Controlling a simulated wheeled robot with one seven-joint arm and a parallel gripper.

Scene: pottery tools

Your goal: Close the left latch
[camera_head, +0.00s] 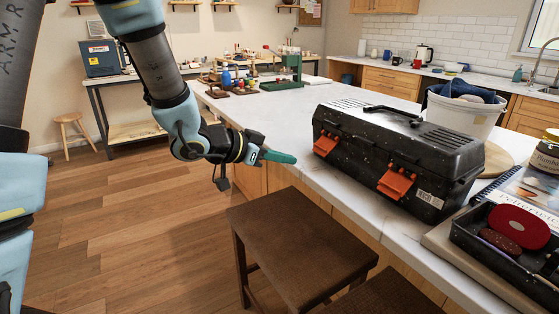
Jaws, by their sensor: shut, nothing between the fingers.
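A black speckled toolbox (365,150) stands on the white counter with its lid down. Its front carries two orange latches, the left latch (325,146) and the right latch (398,181). Both latches seem to angle outward at the bottom, but they are too small for me to tell exactly how they sit. My gripper (292,158) is shut and empty. It is to the left of the left latch, with its teal fingers pointing right toward the toolbox. A gap shows between the fingertips and the latch in the picture.
A brown stool (290,235) stands below the counter's front edge. A white bucket (462,115) is behind the toolbox. The white counter (275,120) is clear left of the toolbox.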

